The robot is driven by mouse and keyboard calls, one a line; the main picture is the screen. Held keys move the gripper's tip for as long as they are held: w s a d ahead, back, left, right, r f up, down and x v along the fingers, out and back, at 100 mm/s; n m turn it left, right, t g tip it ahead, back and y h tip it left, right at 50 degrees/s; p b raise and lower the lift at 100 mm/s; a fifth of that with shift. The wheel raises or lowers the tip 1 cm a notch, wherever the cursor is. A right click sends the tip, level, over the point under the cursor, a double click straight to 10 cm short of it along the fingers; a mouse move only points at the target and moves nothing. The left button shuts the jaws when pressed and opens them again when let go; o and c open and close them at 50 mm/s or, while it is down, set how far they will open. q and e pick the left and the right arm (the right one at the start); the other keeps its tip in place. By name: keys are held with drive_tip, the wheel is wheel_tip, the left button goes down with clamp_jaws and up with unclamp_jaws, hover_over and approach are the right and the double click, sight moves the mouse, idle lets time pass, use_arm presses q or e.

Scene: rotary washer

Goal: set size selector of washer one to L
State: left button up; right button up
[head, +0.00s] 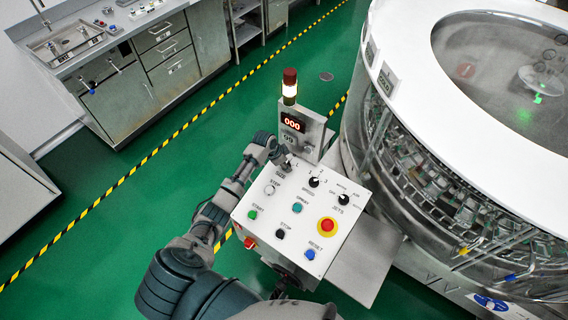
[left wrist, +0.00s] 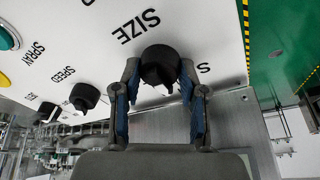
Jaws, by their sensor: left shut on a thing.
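The control panel (head: 300,215) of the washer stands at the middle of the head view. Its size selector is a round black knob (left wrist: 160,66) beside the word SIZE in the left wrist view. A letter S is printed to the right of the knob; no L is visible. In the left wrist view the gripper's two blue-padded fingers (left wrist: 158,92) are shut on the knob, one on each side. I cannot tell the selector's setting. My right gripper is not in view.
A speed knob (head: 314,182), a jets knob (head: 343,199), a red emergency button (head: 327,226) and several push buttons share the panel. A display box with a lamp (head: 289,86) stands behind it. The large round washer (head: 430,120) is at the right. Green floor is clear at left.

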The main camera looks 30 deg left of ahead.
use_arm(q)
drive_tip(key=shift+a, duration=0.1)
drive_tip(key=shift+d, duration=0.2)
drive_tip(key=shift+m, duration=0.7)
drive_tip(key=shift+a+m, duration=0.15)
drive_tip(key=shift+m, duration=0.55)
drive_tip(key=shift+m+g, duration=0.4)
drive_tip(key=shift+m, duration=0.4)
drive_tip(key=m, duration=0.3)
drive_tip(key=shift+m+g, duration=0.4)
drive_tip(key=shift+m, duration=0.2)
drive_tip(key=shift+b, duration=0.3)
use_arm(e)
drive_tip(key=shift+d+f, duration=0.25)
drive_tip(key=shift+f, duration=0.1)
use_arm(q)
drive_tip(key=shift+m, duration=0.3)
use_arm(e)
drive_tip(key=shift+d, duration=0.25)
